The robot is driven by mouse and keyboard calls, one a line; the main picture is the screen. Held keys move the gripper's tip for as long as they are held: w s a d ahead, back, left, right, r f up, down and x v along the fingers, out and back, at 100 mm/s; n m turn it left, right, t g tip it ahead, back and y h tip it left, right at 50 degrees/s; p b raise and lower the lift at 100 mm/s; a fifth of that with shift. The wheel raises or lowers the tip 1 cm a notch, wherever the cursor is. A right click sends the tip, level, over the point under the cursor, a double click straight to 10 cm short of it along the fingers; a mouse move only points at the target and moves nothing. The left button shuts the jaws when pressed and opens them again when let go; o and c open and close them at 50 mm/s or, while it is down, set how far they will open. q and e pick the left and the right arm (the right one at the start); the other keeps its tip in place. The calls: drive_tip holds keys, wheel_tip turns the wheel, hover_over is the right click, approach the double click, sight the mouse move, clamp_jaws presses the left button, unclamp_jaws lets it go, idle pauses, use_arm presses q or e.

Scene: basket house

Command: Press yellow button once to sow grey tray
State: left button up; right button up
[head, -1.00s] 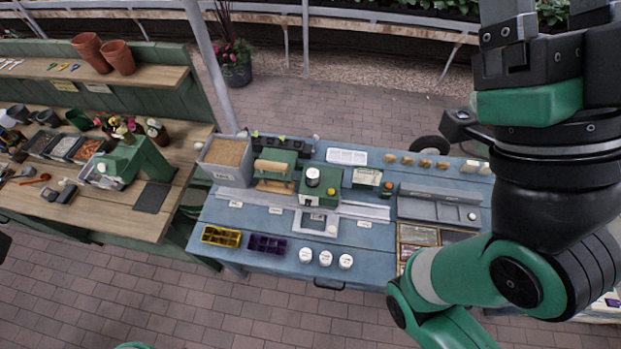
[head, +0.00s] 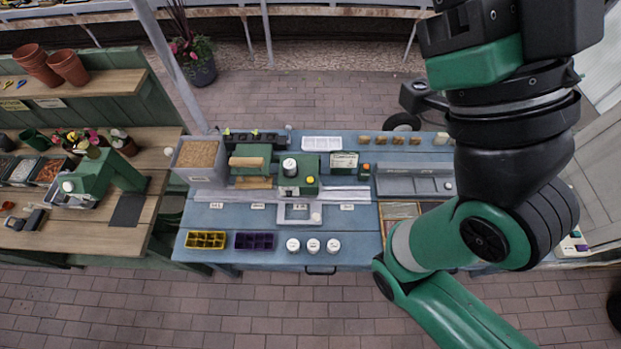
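A yellow button (head: 310,180) sits on the front of a green machine (head: 288,186) in the middle of the blue table. A pale grey frame (head: 283,217) lies just in front of the machine. A pale, whitish-grey tray (head: 322,143) lies behind it at the back of the table; I cannot tell whether this is the grey tray. A yellow tray (head: 205,240) and a dark purple tray (head: 256,241) stand at the front left. My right arm rises at the right, apart from the machine, and its fingertips are beyond the top edge. My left gripper is out of view.
Several white-lidded jars (head: 313,246) stand at the table's front edge. A soil-filled bin (head: 199,158) stands at the back left. A grey compartment unit (head: 413,184) is right of the machine. A wooden bench (head: 138,216) stands left.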

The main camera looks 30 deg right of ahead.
clamp_jaws()
idle(1.4)
